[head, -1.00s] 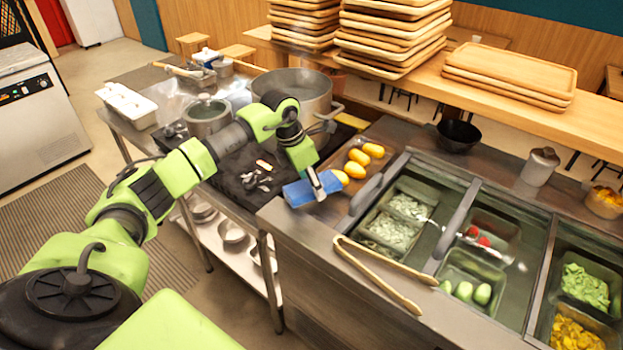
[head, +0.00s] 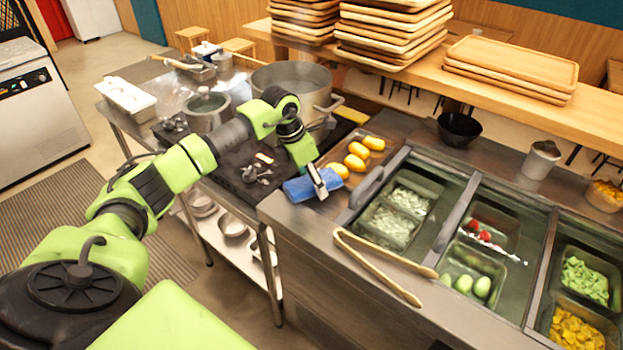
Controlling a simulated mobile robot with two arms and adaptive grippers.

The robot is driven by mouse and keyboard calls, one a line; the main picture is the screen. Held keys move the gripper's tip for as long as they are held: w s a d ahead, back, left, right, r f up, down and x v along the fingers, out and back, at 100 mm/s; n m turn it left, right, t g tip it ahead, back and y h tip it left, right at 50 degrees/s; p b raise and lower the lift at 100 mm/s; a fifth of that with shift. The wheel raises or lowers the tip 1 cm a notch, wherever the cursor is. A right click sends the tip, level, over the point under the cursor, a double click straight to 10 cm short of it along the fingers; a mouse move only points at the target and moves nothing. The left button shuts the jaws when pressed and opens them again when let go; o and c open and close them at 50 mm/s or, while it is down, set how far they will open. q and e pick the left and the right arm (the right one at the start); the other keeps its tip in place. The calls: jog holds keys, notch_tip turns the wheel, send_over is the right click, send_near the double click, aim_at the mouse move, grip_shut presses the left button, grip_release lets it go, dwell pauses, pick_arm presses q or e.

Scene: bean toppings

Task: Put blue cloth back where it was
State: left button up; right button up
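The blue cloth (head: 300,187) lies at the left end of the steel counter, near its front left corner. My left gripper (head: 320,188) is directly at the right part of the cloth, pointing down. Its fingers are small and partly hidden, so I cannot tell whether they are closed on the cloth or apart. My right gripper is not in view.
Yellow items on a wooden tray (head: 374,155) lie just behind the cloth. Wooden tongs (head: 380,266) lie on the counter front, beside food bins (head: 388,226). A large pot (head: 291,85) and a stove are behind and left. Stacked trays (head: 511,67) stand on the back shelf.

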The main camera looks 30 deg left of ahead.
pick_arm(q)
jog(key=shift+r, duration=0.35)
jog(key=shift+a+r, duration=0.1)
jog(key=shift+r, duration=0.15)
jog(key=b+v, duration=0.3)
jog(key=v, duration=0.8)
jog(key=shift+s+r, duration=0.2)
jog(key=shift+r, duration=0.05)
